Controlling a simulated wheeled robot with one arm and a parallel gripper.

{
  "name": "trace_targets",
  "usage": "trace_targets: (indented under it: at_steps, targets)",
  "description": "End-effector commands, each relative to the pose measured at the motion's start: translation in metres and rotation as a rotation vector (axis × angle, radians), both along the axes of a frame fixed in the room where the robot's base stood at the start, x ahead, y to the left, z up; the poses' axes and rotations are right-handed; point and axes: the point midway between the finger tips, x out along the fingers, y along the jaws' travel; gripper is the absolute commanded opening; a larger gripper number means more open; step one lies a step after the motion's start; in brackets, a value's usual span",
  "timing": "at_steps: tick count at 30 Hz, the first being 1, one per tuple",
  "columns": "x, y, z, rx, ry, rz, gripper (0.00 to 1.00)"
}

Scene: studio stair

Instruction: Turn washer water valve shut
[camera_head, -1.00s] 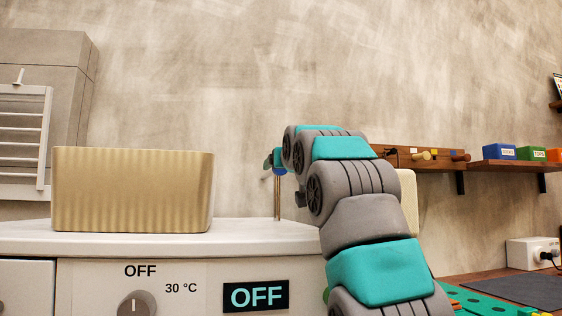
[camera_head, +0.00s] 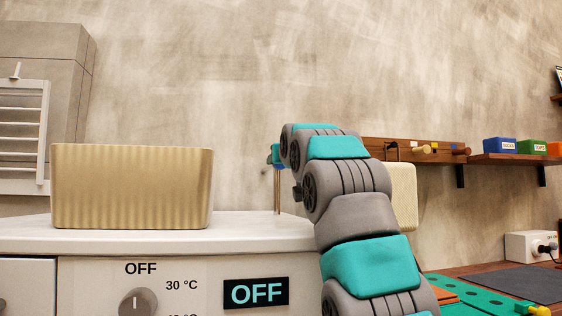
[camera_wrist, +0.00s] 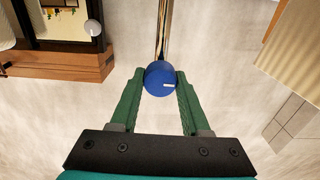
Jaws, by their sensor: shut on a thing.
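The water valve shows in the wrist view as a round blue knob (camera_wrist: 158,74) with a short white mark lying roughly crosswise. Copper-coloured pipe (camera_wrist: 163,30) runs beyond it along the wall. My gripper (camera_wrist: 160,79) has its two green fingers on either side of the knob, shut on it. In the head view, my gripper (camera_head: 275,156) is small and partly hidden by my arm, by the wall above the thin upright pipe (camera_head: 278,191). The washer (camera_head: 200,285) is below, its display reading OFF and its dial pointing up to OFF.
A ribbed beige basket (camera_head: 130,190) stands on the white washer top (camera_head: 250,229), left of the pipe. A wooden peg rail (camera_head: 400,150) and a shelf (camera_head: 515,159) with coloured boxes are on the wall at right. A cream panel (camera_head: 401,195) hangs behind my arm.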

Motion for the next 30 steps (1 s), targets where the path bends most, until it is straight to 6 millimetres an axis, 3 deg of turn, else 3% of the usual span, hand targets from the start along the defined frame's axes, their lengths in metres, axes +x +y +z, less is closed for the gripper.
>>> trace_targets:
  at_steps: [5,19,30]
  targets:
    - [0.0001,-0.0001,-0.0001,0.000,0.000,0.000,0.00]
    - [-0.0003,-0.0003,0.0006,0.039,0.011,0.000,0.00]
    - [-0.0008,-0.0009,0.0020,0.226,0.065,0.001,0.00]
